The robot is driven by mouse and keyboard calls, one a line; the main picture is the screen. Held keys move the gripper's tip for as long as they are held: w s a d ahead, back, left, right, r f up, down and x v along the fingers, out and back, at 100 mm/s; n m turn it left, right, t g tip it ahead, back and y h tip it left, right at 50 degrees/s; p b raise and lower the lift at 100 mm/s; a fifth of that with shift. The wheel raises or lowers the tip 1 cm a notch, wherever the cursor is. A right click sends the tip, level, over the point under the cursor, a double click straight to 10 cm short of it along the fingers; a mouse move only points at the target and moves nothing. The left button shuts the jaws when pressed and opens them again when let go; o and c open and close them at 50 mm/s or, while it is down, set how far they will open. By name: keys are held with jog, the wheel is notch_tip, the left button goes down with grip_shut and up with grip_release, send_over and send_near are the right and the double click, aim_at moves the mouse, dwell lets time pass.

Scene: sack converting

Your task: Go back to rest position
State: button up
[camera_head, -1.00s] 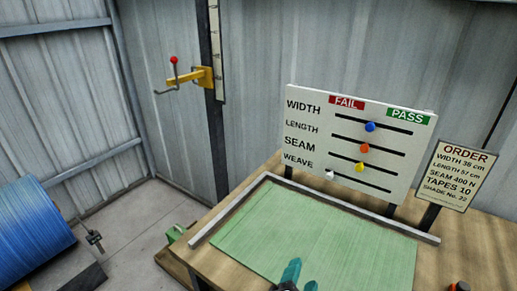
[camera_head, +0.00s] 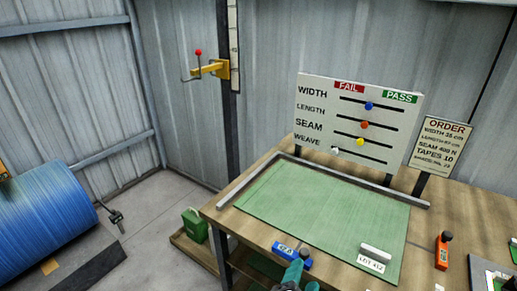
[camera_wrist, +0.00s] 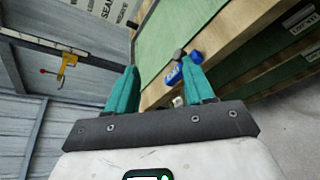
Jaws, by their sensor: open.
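My gripper (camera_wrist: 162,90) shows in the wrist view with its two teal fingers apart and nothing between them. In the head view my gripper (camera_head: 300,276) is at the bottom edge, in front of the table's near edge, and only its teal fingertips show. The wooden table (camera_head: 448,215) carries a green mat (camera_head: 320,210) with a grey rail along its back and left. A blue tool (camera_head: 292,256) lies at the near edge close to the fingers; the wrist view shows a blue object (camera_wrist: 195,57) beyond the right finger.
The width, length, seam and weave board (camera_head: 357,125) and the order sign (camera_head: 441,144) stand behind the mat. A white block with a lot label (camera_head: 373,260) and an orange tool (camera_head: 442,250) lie right. A blue roll (camera_head: 45,222) and green can (camera_head: 194,225) are left.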

jog(key=s+d+f+m+g, duration=0.4)
jog(key=s+d+f+m, duration=0.15)
jog(key=d, duration=0.25)
jog(key=s+d+f+m+g, duration=0.4)
jog(key=d+f+m, duration=0.3)
jog(key=d, duration=0.1)
jog(key=s+d+f+m+g+y, duration=0.1)
jog(key=s+f+m+g+y, duration=0.1)
jog(key=s+m, duration=0.3)
jog(key=s+d+f+m+g+y, duration=0.1)
jog(key=s+m, duration=0.4)
jog(key=s, duration=0.5)
jog(key=shift+d+f+g+y, duration=0.3)
jog(key=shift+f+g+y, duration=0.55)
jog(key=shift+y, duration=0.35)
